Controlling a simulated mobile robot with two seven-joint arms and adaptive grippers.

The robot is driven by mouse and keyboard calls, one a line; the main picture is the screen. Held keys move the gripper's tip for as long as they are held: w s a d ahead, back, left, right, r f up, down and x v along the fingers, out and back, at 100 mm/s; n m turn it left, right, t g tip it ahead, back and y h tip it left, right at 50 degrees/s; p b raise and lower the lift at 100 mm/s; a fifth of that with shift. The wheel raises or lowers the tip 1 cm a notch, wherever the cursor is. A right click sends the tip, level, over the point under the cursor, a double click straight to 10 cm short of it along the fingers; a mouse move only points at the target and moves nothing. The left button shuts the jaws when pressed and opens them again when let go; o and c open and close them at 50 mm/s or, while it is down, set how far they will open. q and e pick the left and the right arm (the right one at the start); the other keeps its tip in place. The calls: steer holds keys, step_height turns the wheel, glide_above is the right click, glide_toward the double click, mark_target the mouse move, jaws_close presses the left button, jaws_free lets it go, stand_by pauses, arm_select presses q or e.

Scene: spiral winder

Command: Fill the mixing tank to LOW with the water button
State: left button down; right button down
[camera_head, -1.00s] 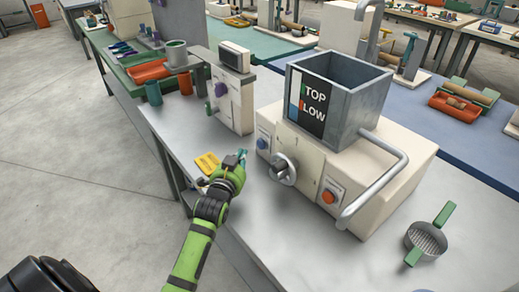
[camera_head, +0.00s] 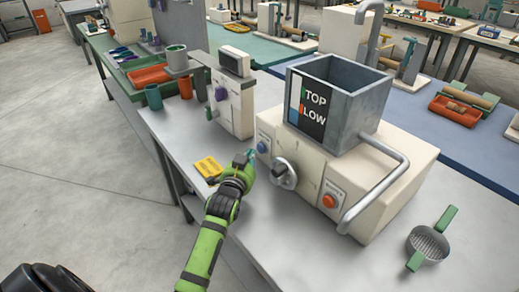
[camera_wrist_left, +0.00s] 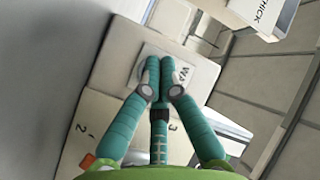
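The grey open-topped mixing tank (camera_head: 355,122) stands on a cream machine body (camera_head: 395,195). Its black front panel (camera_head: 311,108) reads TOP and LOW beside coloured bars. Inside, I see only grey walls; the bottom is hidden. The blue button (camera_head: 263,146) is on the machine's left front, and a plate lettered "WA" (camera_wrist_left: 180,72) shows in the left wrist view. My left gripper (camera_head: 250,156) is just in front of the blue button. In the wrist view its teal fingertips (camera_wrist_left: 156,80) are together, empty, and cover the button; contact cannot be told. My right gripper is out of view.
A round silver knob (camera_head: 284,172) and an orange button (camera_head: 329,201) are right of my gripper. A bent pipe (camera_head: 385,180) runs down the machine's right side. A yellow card (camera_head: 208,167) and a green-handled strainer (camera_head: 430,244) lie on the table.

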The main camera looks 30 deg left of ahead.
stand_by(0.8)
arm_select(q)
steer(key=shift+w, duration=0.2)
steer(key=shift+w+d, duration=0.15)
steer(key=shift+w, duration=0.05)
steer(key=shift+w+d, duration=0.15)
steer(key=shift+w, duration=0.2)
stand_by(2.3)
steer(key=shift+s, duration=0.1)
steer(key=shift+s+a+r+p, duration=0.1)
steer(key=shift+s+a+p, duration=0.15)
steer(key=shift+s+p, duration=0.4)
